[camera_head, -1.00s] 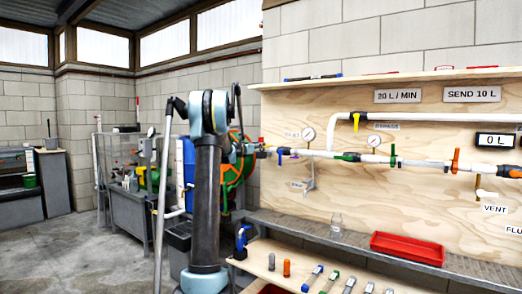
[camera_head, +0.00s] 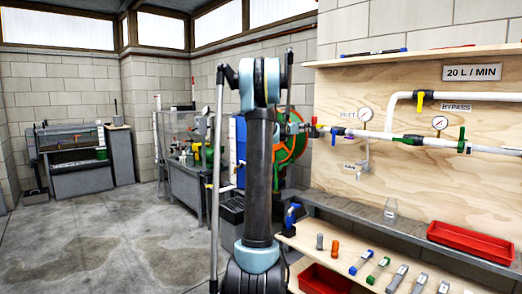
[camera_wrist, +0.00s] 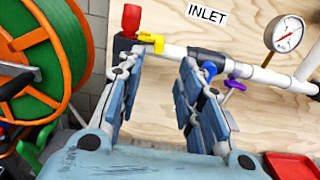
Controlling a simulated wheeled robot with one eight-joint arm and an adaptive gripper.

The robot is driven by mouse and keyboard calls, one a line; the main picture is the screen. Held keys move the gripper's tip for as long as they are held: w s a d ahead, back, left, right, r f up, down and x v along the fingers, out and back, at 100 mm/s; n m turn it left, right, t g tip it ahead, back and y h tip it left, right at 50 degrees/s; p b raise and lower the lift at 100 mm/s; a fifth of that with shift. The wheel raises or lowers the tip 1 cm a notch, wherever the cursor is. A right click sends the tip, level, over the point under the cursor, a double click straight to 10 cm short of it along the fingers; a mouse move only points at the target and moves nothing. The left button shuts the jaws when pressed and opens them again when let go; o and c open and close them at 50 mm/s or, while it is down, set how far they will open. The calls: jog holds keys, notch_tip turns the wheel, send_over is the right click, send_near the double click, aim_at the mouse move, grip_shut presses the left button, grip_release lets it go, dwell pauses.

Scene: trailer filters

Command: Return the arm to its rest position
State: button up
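My arm (camera_head: 260,170) stands upright in the middle of the head view, in front of the hose reel and left of the wooden panel. In the wrist view my gripper (camera_wrist: 160,78) has its two blue-padded fingers spread wide apart, with nothing between the pads. Beyond the fingertips are the white inlet pipe (camera_wrist: 178,51), a yellow handle (camera_wrist: 151,41) and a red fitting (camera_wrist: 131,20). In the head view the gripper is small beside the arm's top, near the pipe's left end; its fingers cannot be made out there.
The wooden panel (camera_head: 400,175) carries pipes, gauges and valves. The hose reel (camera_head: 294,140) is close behind my arm. The floor (camera_head: 110,235) at left is clear.

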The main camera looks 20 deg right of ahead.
jog(key=s+a+f+m+g+y, duration=0.1)
jog(key=s+a+f+m+y, duration=0.2)
jog(key=s+a+f+m, duration=0.6)
jog(key=s+a+f+m+g+y, duration=0.15)
jog(key=s+a+m+y, duration=0.25)
jog(key=s+a, duration=0.95)
jog(key=s+a+f+m+g+y, duration=0.2)
jog(key=s+a+f+m+y, duration=0.7)
jog(key=s+a+f, duration=1.5)
jog(key=s+a, duration=0.2)
jog(key=a, duration=0.1)
jog(key=shift+s+a+y, duration=0.15)
jog(key=shift+s+y, duration=0.05)
jog(key=shift+y, duration=0.1)
jog(key=shift+w+f, duration=0.2)
jog(key=shift+w, duration=0.3)
